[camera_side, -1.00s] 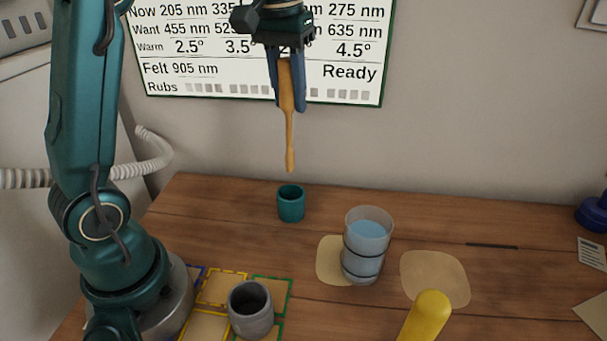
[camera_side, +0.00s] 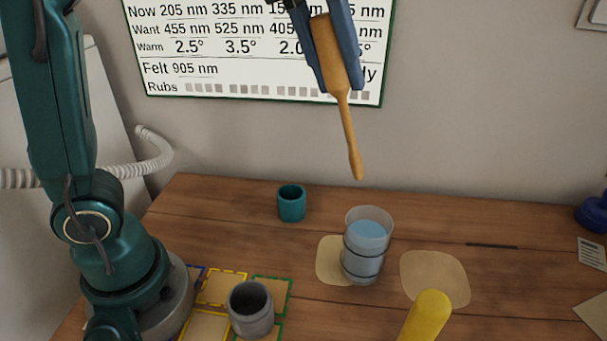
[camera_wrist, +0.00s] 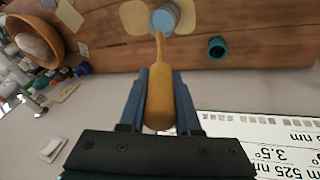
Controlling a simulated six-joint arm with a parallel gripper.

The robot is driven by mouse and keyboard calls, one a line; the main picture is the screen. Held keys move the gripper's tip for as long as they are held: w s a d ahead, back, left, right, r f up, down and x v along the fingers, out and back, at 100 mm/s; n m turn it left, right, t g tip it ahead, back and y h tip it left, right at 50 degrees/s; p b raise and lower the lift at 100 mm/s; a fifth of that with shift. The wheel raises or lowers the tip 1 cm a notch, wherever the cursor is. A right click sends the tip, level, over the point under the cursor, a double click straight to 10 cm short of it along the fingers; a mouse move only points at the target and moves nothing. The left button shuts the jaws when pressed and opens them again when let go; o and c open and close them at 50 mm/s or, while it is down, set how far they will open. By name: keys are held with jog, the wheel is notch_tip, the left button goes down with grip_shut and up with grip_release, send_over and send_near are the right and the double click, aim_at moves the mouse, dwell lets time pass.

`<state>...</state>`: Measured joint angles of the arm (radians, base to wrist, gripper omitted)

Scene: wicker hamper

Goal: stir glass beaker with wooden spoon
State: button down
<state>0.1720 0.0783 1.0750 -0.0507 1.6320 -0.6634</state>
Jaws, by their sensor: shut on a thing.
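My gripper (camera_side: 335,48) is shut on the thick end of the wooden spoon (camera_side: 346,120). The spoon hangs tilted, its thin lower end down and to the right, apart from and above the glass beaker (camera_side: 364,262) in the side view. The beaker stands upright on the table, has dark bands and holds pale blue liquid. In the wrist view the spoon (camera_wrist: 160,92) lies between the fingers, and its far tip overlaps the edge of the beaker (camera_wrist: 165,20).
A teal cup (camera_side: 291,204) stands behind and left of the beaker. A grey pot (camera_side: 250,310) sits at the front left on coloured squares. A yellow rounded object (camera_side: 427,314) is at the front. Flat beige pads (camera_side: 436,279) lie by the beaker. The table's back right is mostly clear.

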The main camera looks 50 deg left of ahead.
jog(key=s+f+x, duration=0.1)
jog(key=s+x, duration=0.2)
jog(key=x, duration=1)
jog(key=shift+d, duration=0.25)
dwell(0.4)
jog(key=shift+w+f, duration=0.1)
jog(key=shift+f, duration=0.05)
jog(key=shift+d, duration=0.1)
